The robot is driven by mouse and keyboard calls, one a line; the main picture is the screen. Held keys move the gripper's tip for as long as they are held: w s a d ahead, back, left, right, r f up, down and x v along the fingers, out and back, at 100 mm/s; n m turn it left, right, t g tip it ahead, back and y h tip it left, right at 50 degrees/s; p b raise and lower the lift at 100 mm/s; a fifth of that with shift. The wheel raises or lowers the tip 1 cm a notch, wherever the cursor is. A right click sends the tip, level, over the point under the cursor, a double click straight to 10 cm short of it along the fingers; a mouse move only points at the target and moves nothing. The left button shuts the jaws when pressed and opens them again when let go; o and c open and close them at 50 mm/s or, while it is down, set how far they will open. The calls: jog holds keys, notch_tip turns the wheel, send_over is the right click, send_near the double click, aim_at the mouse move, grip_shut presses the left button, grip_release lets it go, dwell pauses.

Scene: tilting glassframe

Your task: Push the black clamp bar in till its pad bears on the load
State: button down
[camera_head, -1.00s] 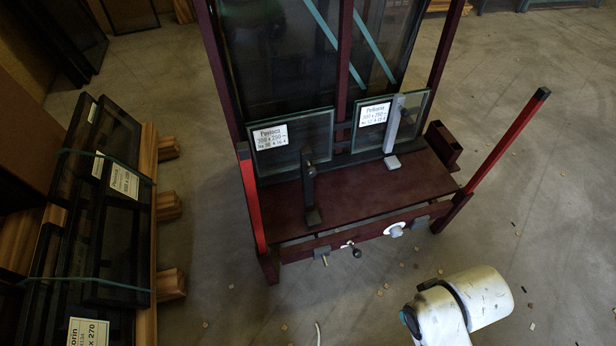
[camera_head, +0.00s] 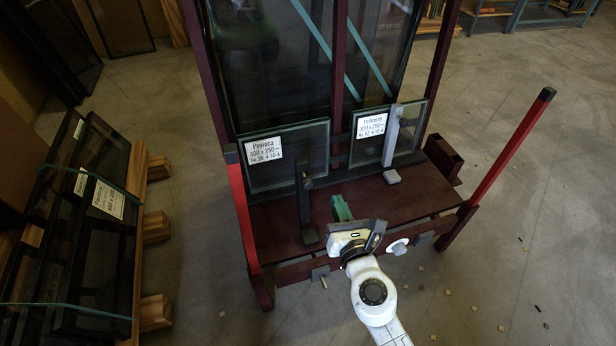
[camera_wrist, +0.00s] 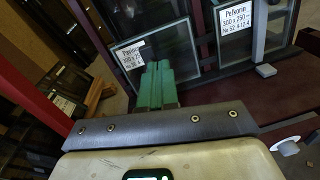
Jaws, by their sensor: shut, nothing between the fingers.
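The black clamp bar (camera_head: 304,200) stands upright on the dark red shelf of the frame, in front of the left small glass pane (camera_head: 262,158). From the head view I cannot tell whether its pad touches the glass. My gripper (camera_head: 340,207), with green fingers, is shut and empty. It is over the shelf just right of the black bar, apart from it in the picture.
A grey clamp bar (camera_head: 391,140) stands before the right small pane (camera_head: 412,128). Red posts (camera_head: 243,212) and (camera_head: 508,148) flank the shelf (camera_head: 400,205). A white knob (camera_head: 398,247) sits on the front rail. Stacked dark panes (camera_head: 90,225) lie left; the floor at right is open.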

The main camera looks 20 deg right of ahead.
jog(key=a+f+n+y, duration=0.2)
jog(key=n, duration=0.1)
jog(key=b, duration=0.3)
send_near(303, 165)
jog(key=w, duration=0.6)
jog(key=shift+w+d+f, duration=0.1)
jog(key=shift+w+f, duration=0.1)
jog(key=shift+w, duration=0.2)
